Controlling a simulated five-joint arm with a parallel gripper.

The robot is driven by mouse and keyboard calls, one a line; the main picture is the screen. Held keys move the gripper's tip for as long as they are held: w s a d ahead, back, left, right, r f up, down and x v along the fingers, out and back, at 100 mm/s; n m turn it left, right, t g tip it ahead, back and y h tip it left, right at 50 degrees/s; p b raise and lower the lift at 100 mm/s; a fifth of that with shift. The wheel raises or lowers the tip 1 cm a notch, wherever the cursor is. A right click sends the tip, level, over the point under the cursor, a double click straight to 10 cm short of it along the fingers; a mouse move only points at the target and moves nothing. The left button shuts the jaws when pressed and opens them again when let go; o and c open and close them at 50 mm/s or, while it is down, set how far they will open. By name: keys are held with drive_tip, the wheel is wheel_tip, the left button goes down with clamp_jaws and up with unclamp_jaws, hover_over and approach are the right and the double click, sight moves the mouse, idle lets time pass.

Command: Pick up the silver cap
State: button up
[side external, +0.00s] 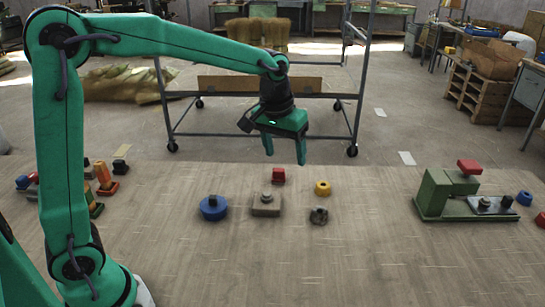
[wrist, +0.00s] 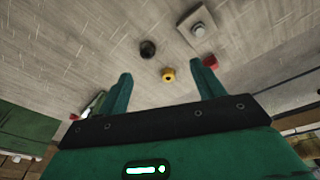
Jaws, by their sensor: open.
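A small dark metallic cap (side external: 319,215) with a hole or recess in its top stands on the table, right of the middle. In the wrist view the caps lie beyond the fingertips.
A grey block with a knob (side external: 266,207), a blue round piece (side external: 213,209) and a red block (side external: 278,175) stand close by. A green fixture (side external: 448,195) stands at right; several coloured pieces sit at left. The table's front middle is clear.

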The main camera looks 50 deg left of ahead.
drive_tip(key=w+d+f+g, duration=0.1)
drive_tip(key=w+d+f, duration=0.1)
drive_tip(key=w+f, duration=0.4)
drive_tip(key=n+g, duration=0.1)
drive_tip(key=n, duration=0.1)
hover_over(320, 211)
wheel_tip(320, 211, down, 7)
drive_tip(key=shift+w+a+f, duration=0.1)
drive_tip(key=shift+f, duration=4.15)
drive_tip(key=c, duration=1)
